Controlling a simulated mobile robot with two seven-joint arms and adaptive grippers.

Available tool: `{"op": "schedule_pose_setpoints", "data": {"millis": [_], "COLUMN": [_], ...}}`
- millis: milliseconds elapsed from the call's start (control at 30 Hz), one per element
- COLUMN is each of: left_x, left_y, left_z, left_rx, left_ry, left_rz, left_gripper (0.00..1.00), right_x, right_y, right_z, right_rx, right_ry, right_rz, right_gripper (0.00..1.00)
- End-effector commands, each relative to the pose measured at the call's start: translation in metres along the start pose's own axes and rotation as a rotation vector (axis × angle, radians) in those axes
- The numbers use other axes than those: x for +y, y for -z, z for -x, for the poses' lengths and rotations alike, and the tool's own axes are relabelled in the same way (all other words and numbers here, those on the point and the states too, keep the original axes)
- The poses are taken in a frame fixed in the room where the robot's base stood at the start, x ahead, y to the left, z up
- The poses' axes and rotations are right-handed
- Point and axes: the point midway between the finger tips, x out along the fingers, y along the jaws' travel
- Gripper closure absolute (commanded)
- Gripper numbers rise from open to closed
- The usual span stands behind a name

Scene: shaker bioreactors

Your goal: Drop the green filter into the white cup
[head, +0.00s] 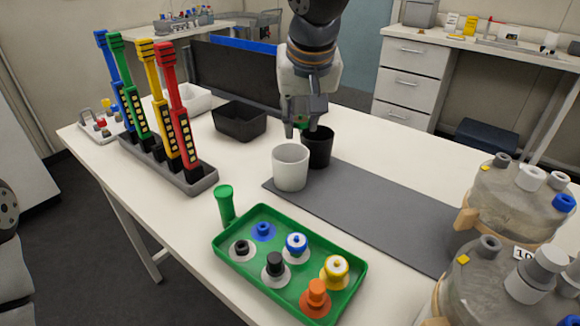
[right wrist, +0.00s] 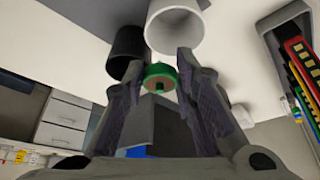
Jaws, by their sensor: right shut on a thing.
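The white cup (head: 290,167) stands upright on the table, at the edge of the dark grey mat; it also shows in the right wrist view (right wrist: 176,27). My right gripper (head: 298,130) points down behind and above the white cup, close to the black cup. In the right wrist view its fingers (right wrist: 160,68) are shut on the green filter (right wrist: 160,76), a small round disc with a brownish face. In the head view only a bit of green shows by the fingertips. The filter is outside the white cup. My left gripper is not in view.
The black cup (head: 318,147) stands right behind the white cup. A green tray (head: 222,252) with several capped filters lies in front, with a green tube (head: 225,204) beside it. A rack (head: 190,184) of coloured pipettes, a black bin (head: 240,124) and large vessels (head: 510,205) stand around.

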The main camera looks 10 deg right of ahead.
Motion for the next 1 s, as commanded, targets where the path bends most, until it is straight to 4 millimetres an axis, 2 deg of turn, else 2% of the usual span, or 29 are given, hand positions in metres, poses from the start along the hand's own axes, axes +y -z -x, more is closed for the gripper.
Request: {"op": "schedule_pose_setpoints", "data": {"millis": [300,333,400,667,767,867,1000], "left_x": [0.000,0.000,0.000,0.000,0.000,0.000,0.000], "left_y": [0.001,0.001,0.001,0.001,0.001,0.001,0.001], "left_z": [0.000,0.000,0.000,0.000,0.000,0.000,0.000], "left_rx": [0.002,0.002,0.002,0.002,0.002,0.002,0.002], "left_ry": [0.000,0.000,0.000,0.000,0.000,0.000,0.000], "left_rz": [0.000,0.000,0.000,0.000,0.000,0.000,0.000], "left_gripper": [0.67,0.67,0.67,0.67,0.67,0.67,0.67], "right_x": [0.000,0.000,0.000,0.000,0.000,0.000,0.000], "right_y": [-0.002,-0.002,-0.002,-0.002,-0.001,0.000,-0.001], "right_z": [-0.004,-0.004,-0.004,-0.003,0.003,0.023,0.063], "right_rx": [0.001,0.001,0.001,0.001,0.003,0.007,0.007], "right_ry": [0.000,0.000,0.000,0.000,0.001,0.001,0.002], "right_rz": [0.001,0.001,0.001,0.001,0.000,0.000,0.000], "right_gripper": [1.00,0.67,0.52,0.51,0.51,0.51,0.51]}}
